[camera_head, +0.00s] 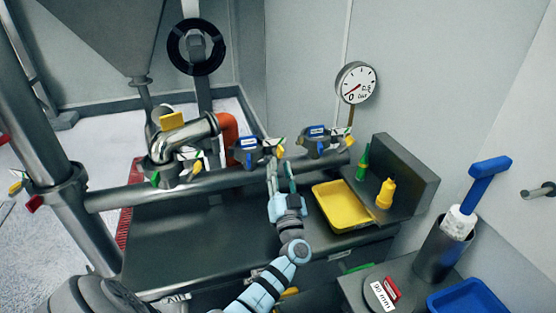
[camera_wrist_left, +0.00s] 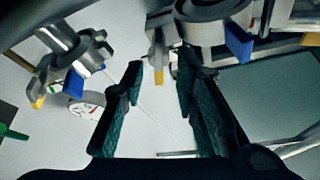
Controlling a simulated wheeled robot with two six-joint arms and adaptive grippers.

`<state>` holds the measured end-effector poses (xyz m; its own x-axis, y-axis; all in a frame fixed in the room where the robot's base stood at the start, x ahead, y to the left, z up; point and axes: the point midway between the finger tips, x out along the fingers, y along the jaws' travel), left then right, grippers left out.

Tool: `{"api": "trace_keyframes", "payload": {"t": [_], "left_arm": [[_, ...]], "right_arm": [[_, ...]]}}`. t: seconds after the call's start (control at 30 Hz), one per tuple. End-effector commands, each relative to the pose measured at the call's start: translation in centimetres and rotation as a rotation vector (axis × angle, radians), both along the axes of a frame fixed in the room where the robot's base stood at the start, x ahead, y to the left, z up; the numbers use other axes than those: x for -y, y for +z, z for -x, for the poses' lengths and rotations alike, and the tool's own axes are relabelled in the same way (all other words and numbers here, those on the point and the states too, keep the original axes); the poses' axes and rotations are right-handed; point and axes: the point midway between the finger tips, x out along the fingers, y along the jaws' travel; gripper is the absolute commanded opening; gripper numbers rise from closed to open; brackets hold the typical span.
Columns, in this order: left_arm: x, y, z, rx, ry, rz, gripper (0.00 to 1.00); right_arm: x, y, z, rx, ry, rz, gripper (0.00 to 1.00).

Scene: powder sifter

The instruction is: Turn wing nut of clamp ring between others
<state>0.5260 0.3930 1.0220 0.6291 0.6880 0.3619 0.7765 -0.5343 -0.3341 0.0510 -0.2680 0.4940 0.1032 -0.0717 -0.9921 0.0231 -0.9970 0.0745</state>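Clamp rings sit along a horizontal grey pipe. The middle clamp ring (camera_head: 250,155) has a blue end and a yellow wing nut (camera_head: 280,151). The right clamp ring (camera_head: 318,145) and the left clamp ring (camera_head: 170,175) stand on either side of it. My left gripper (camera_head: 281,172) is open, just in front of the middle ring's yellow end. In the left wrist view the open fingers (camera_wrist_left: 158,78) point at the clamps, and a yellow tab (camera_wrist_left: 160,62) shows between the fingertips; contact cannot be told. My right gripper is not in view.
A yellow tray (camera_head: 325,190), a yellow bottle (camera_head: 385,193) and a green bottle (camera_head: 363,162) are to the right. A round gauge (camera_head: 356,83) is behind. A metal cylinder (camera_head: 437,252) with a blue-handled tool (camera_head: 485,175) and a blue tray (camera_head: 440,301) stand at lower right.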

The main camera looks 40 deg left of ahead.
Motion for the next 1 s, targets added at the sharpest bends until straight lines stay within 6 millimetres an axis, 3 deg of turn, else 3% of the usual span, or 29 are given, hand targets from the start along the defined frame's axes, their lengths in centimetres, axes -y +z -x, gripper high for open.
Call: {"api": "trace_keyframes", "payload": {"t": [0.2,0.47,0.67,1.0], "left_arm": [[-2.6,1.3,-2.4,0.001,-0.003,0.000,0.28],[-3.0,1.6,-2.8,0.000,-0.005,0.000,0.28],[-2.9,1.6,-2.7,0.000,-0.005,0.000,0.00],[-2.9,1.5,-2.7,0.016,-0.005,0.010,0.00]], "right_arm": [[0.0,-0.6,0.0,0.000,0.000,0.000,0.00],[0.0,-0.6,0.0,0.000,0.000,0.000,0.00],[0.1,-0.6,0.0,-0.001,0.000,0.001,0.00],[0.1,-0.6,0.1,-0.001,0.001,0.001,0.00]]}}
